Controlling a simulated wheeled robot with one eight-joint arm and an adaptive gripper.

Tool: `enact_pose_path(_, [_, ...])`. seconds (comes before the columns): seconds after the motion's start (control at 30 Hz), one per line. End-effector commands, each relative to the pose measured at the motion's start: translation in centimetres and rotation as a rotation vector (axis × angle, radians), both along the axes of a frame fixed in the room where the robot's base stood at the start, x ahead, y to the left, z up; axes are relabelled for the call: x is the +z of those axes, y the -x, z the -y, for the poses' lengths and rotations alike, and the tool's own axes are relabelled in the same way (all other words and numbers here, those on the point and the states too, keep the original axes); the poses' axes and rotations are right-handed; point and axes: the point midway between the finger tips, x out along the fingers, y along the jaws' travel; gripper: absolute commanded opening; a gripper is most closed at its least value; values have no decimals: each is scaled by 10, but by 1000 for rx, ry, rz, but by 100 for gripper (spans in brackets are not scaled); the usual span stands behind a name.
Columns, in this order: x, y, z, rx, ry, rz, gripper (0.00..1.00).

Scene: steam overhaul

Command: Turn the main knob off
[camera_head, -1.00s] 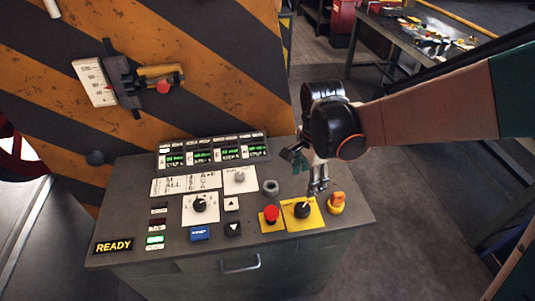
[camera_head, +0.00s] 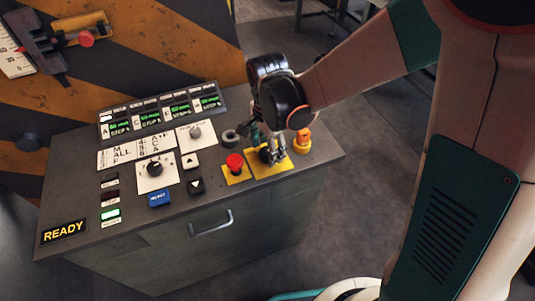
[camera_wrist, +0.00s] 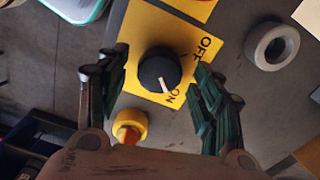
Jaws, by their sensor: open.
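The main knob (camera_wrist: 159,70) is a round black knob on a yellow plate (camera_wrist: 140,30) marked OFF and ON. In the wrist view its white pointer line is toward the ON mark. My gripper (camera_wrist: 155,88) is open, with one finger to the left of the knob and one to the right. A gap shows between the knob and the left finger; the right finger is close to its edge, and I cannot tell if it touches. In the head view my gripper (camera_head: 272,153) is over the yellow plate (camera_head: 265,172) and partly hides the knob.
A red button (camera_head: 234,161) stands left of the plate, and an orange-yellow switch (camera_head: 302,140) stands to its right. A grey ring (camera_head: 230,137) lies behind. Another black knob (camera_head: 155,169) on a white plate and a lit READY sign (camera_head: 63,232) are further left.

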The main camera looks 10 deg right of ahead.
Motion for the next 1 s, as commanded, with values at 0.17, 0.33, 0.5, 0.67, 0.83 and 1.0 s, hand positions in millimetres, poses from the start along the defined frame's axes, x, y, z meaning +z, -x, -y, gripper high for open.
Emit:
enact_pose_path(0.17, [-10, 0, 0, 0, 0, 0, 61])
enact_pose_path(0.33, [-11, 0, 0, 0, 0, 0, 61])
enact_pose_path(0.5, [-10, 0, 0, 0, 0, 0, 54])
enact_pose_path(0.67, [-10, 0, 0, 0, 0, 0, 18])
enact_pose_path(0.83, [-10, 0, 0, 1, 0, 0, 17])
enact_pose_path(1.0, [-11, 0, 0, 22, 0, 0, 17])
